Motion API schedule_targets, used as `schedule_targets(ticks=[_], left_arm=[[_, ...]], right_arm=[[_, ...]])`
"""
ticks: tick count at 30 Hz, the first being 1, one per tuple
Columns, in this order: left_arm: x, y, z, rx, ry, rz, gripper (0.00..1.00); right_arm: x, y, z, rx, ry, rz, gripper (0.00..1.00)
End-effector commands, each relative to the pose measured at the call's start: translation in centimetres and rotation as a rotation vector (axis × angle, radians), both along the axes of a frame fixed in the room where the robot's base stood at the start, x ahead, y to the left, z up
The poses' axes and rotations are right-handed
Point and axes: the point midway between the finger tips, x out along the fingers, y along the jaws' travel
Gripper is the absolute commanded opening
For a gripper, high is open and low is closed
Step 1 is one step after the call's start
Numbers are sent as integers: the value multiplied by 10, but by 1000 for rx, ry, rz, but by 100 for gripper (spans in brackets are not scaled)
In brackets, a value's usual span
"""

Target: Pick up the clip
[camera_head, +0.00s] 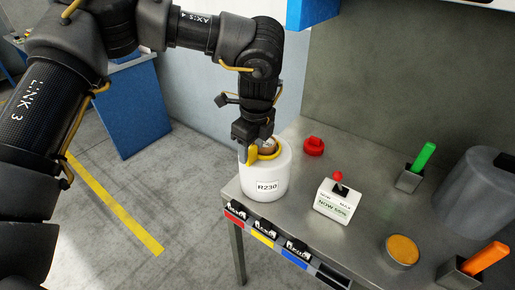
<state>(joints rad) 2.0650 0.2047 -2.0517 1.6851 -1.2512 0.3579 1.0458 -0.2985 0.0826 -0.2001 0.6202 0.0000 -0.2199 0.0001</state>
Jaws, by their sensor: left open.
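A yellow curved piece (251,155), which looks like the clip, sits on top of a white bobbin (267,180) labelled R230, beside its brown core (267,146). The bobbin stands upright at the left edge of the metal table. My left gripper (252,138) points down right above the bobbin's top, at the yellow piece. It is open. Its fingers partly hide the yellow piece, and I cannot tell whether they touch it. My right gripper is not in view.
On the table (300,215) are a red knob (313,146), a white switch box (336,200), an orange-topped round tin (402,251), green (423,157) and orange (486,257) sticks in holders, and a grey cylinder (480,190). Colour-marked slots (265,238) with black-and-white pieces line the front edge.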

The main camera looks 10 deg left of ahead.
Motion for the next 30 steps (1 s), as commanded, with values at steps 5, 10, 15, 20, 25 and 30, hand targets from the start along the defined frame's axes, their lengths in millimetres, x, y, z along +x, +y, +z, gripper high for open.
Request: schedule_targets(ticks=[5, 10, 15, 20, 25, 30], left_arm=[[-8, 2, -18, 12, 36, -9, 49], [-9, 2, -20, 13, 40, -12, 37], [-9, 2, -20, 14, 40, -13, 17], [-9, 2, -20, 13, 39, -12, 17], [-7, 3, -18, 12, 33, -9, 16], [-6, 3, -16, 11, 29, -6, 16]], right_arm=[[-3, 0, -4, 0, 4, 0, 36], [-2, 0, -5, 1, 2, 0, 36], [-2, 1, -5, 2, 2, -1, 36], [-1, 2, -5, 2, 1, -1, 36], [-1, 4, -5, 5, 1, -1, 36], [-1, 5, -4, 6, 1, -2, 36]])
